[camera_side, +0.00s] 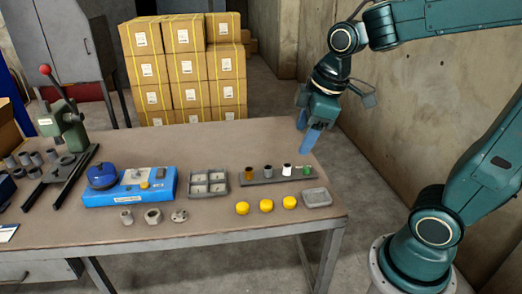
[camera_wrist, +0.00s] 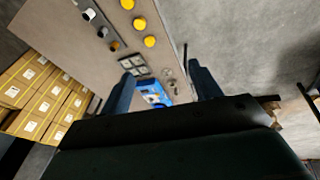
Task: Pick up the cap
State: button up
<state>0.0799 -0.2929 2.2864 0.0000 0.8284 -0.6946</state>
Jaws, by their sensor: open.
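Three round yellow pieces that look like caps lie in a row near the table's front right: a left one (camera_side: 241,208), a middle one (camera_side: 266,205) and a right one (camera_side: 290,202). They also show at the top of the wrist view (camera_wrist: 139,22). Which one is the cap in question I cannot tell. My gripper (camera_side: 308,130) is high at the table's right end, beyond the yellow pieces and apart from them. Its two blue fingers (camera_wrist: 160,82) are spread with nothing between them.
A dark rack (camera_side: 250,179) holds several small cylinders behind the yellow pieces. A grey tray (camera_side: 316,198) sits to their right. A four-compartment tray (camera_side: 209,195), a blue fixture (camera_side: 110,196), metal rings (camera_side: 153,216) and a green press (camera_side: 65,125) stand further left. Stacked boxes (camera_side: 185,65) are behind the table.

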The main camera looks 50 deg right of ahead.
jog(key=w+d+f+n+g, duration=0.2)
jog(key=w+d+f+n, duration=0.2)
jog(key=w+f+n, duration=0.5)
jog(key=n+g, duration=0.2)
jog(key=n, duration=0.2)
send_near(266, 203)
jog(key=shift+s+d+f, duration=0.1)
jog(key=shift+f, duration=0.7)
jog(key=shift+s+d+f, duration=0.1)
jog(key=shift+f, duration=0.75)
jog(key=shift+f, duration=2.6)
jog(key=c, duration=1.1)
